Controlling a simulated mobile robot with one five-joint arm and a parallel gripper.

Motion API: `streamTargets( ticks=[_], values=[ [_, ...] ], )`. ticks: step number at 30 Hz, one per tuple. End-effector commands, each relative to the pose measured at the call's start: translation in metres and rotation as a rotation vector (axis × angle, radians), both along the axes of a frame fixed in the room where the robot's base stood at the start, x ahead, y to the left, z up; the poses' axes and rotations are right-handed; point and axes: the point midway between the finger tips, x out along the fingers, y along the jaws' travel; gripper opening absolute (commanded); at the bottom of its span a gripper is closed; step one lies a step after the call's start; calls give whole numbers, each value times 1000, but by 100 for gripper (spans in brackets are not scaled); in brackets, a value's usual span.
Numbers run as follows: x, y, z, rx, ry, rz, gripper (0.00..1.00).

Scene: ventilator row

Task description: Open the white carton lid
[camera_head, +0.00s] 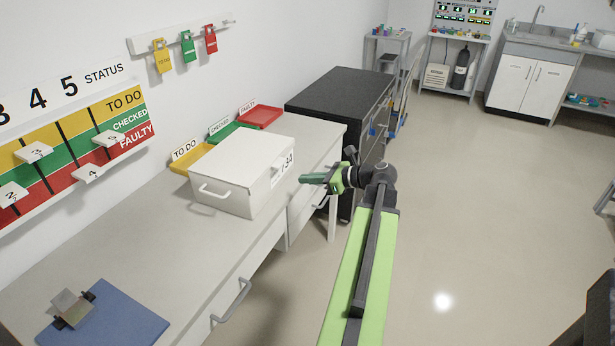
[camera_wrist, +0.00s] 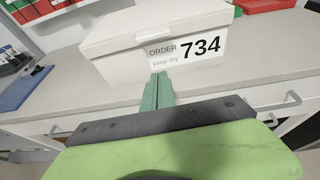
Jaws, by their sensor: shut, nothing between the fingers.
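The white carton (camera_head: 222,194) stands on the grey counter with its lid (camera_head: 242,158) down. A white handle (camera_head: 214,192) shows on its side in the head view. In the wrist view the carton (camera_wrist: 125,66) carries the print "ORDER 734, keep dry", and its lid (camera_wrist: 150,22) lies flat on top. My gripper (camera_head: 306,179) is to the right of the carton in the head view, apart from it. Its green fingers (camera_wrist: 157,80) are together and empty in the wrist view, pointing at the printed side.
Yellow, green and red trays (camera_head: 260,117) stand behind the carton. A blue clipboard (camera_head: 104,318) lies at the counter's near end. Drawer handles (camera_head: 231,301) stick out from the counter's front. A black-topped cabinet (camera_head: 340,92) stands beyond.

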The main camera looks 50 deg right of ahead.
Motion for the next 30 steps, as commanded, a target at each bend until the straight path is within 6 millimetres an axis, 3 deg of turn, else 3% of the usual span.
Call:
streamTargets(
  ticks=[9,11,15,27,28,30],
  values=[
    [68,24,-24,0,0,12,0],
    [65,23,1,0,0,9,0],
    [65,24,16,0,0,11,0],
    [65,25,18,0,0,12,0],
    [71,2,18,0,0,14,0],
    [66,18,19,-1,1,14,0]
  ],
)
